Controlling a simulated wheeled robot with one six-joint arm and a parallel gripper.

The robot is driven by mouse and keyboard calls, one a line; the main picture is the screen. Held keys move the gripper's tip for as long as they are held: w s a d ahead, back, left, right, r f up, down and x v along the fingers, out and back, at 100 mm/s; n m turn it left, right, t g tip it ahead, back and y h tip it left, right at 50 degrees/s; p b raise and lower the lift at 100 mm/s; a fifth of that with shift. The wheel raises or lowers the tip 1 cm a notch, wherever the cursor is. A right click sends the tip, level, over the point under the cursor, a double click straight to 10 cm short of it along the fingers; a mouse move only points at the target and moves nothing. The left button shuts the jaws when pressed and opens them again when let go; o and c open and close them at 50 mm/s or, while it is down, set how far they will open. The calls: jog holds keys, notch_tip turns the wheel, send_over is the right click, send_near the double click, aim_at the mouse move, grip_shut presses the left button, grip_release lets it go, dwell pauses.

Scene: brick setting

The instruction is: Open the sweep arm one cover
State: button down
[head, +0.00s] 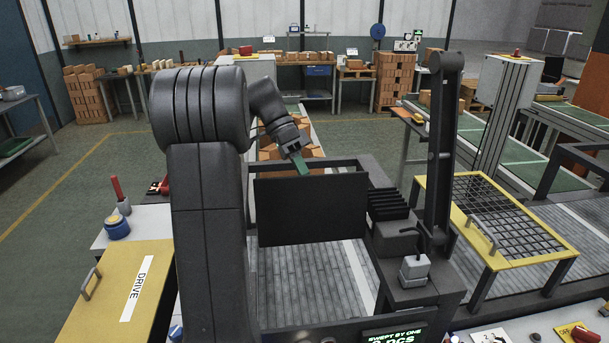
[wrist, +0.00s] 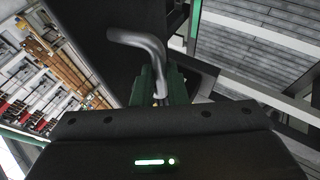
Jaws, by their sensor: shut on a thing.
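A flat dark panel (head: 310,212), which looks like the sweep arm one cover, stands upright within the black frame in the head view. In the wrist view the panel (wrist: 85,35) fills the upper middle, with a bent grey metal handle (wrist: 143,47) on it. My gripper (head: 302,165) comes down at the panel's top edge from the far side. In the wrist view my gripper's green fingers (wrist: 159,88) are shut on the handle. The handle and the fingertips' lower part are hidden behind the panel in the head view.
A slatted grey bed (head: 300,280) lies below the panel. A black upright post (head: 440,150) stands to the right. A yellow cover marked DRIVE (head: 115,305) is at the left. A yellow-framed mesh guard (head: 495,220) with a handle is at the right.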

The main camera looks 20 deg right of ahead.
jog(key=shift+a+f, duration=0.1)
jog(key=shift+f, duration=0.2)
jog(key=c, duration=1.6)
grip_release()
jog(key=shift+s, duration=0.1)
jog(key=shift+o, duration=0.7)
jog(key=shift+r, duration=0.2)
jog(key=shift+r, duration=0.1)
